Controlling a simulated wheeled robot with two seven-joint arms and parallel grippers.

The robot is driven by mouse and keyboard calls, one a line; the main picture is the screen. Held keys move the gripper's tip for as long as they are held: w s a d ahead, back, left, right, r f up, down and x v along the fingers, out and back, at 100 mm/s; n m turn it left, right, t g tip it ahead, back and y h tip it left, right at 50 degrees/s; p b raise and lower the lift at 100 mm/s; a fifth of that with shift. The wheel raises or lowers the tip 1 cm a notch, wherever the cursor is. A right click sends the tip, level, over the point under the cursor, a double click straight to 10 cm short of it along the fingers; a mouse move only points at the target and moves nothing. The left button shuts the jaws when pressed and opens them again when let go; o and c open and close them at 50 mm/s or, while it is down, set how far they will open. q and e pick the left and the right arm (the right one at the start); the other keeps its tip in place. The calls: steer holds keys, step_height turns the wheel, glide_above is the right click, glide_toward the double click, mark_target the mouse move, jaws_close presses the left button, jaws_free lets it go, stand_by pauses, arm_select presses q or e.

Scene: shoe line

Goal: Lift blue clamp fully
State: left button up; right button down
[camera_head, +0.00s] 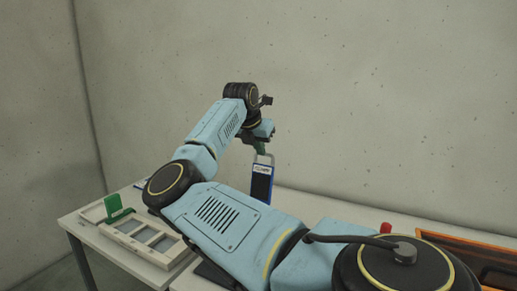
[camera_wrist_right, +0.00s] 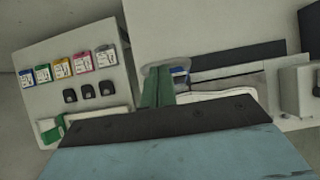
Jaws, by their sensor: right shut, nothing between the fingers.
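The blue clamp (camera_head: 262,184), a dark panel with blue edges and a pale loop handle on top, shows upright in the head view beyond my right arm. My right gripper (camera_head: 261,148) points down at its handle, its green fingers together with nothing gripped. I cannot tell whether the fingers touch the handle or pass through it. In the right wrist view the green fingers (camera_wrist_right: 158,88) are beside a pale part with a bit of blue (camera_wrist_right: 180,72), perhaps the clamp's top. The clamp's lower end is hidden by my arm. My left gripper is out of view.
A white table holds a pale frame (camera_head: 164,258) with a green bracket (camera_head: 113,204) at left. An orange-edged dark tray (camera_head: 460,243) and a red object (camera_head: 386,227) are at right. Several coloured labels and black pieces (camera_wrist_right: 88,91) show in the wrist view. A wall stands behind.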

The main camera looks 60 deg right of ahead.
steer(key=shift+s+d, duration=0.15)
step_height(320, 180, up, 10)
steer(key=a+p, duration=0.2)
steer(key=p, duration=0.2)
steer(key=shift+w+a+p, duration=0.15)
steer(key=shift+w+p, duration=0.05)
steer(key=shift+p, duration=0.15)
steer(key=shift+f, duration=0.1)
